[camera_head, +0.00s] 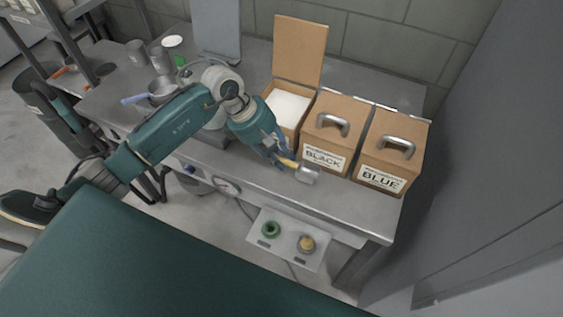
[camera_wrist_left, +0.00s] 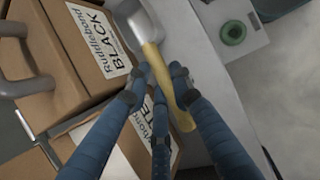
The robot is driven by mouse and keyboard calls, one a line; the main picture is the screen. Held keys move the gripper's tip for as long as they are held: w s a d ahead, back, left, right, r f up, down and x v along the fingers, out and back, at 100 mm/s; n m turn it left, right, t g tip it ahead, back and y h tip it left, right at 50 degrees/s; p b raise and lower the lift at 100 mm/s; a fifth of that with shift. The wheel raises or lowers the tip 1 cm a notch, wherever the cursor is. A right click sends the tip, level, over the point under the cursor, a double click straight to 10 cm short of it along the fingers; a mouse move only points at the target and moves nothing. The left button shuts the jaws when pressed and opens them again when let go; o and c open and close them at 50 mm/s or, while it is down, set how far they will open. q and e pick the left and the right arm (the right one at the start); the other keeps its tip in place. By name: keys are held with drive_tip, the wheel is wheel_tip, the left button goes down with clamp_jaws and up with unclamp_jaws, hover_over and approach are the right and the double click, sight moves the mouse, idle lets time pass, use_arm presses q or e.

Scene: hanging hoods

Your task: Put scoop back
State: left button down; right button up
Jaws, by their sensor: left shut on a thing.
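The scoop (camera_head: 307,174) has a grey metal head and a yellow handle. My left gripper (camera_head: 283,160) is shut on the yellow handle, in front of the boxes and near the table's front edge. In the left wrist view the scoop's handle (camera_wrist_left: 158,75) runs between the blue fingers of my left gripper (camera_wrist_left: 160,85), with the metal head (camera_wrist_left: 135,25) at the top. I cannot tell whether the scoop touches the table. My right gripper is not in view.
The box labelled BLACK (camera_head: 337,117) and the box labelled BLUE (camera_head: 391,152) are closed. The box left of them (camera_head: 300,50) has its lid up and white contents. Metal cups (camera_head: 137,53) stand at the table's left. A panel with a green ring (camera_head: 270,230) is below the front edge.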

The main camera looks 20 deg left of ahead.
use_arm(q)
wheel_tip(320, 180, down, 4)
drive_tip(key=shift+s+p, duration=0.1)
drive_tip(key=shift+p, duration=0.35)
drive_tip(key=shift+f, duration=0.3)
drive_tip(key=c, duration=1.9)
unclamp_jaws()
drive_tip(key=shift+c, duration=0.2)
drive_tip(key=o, duration=0.4)
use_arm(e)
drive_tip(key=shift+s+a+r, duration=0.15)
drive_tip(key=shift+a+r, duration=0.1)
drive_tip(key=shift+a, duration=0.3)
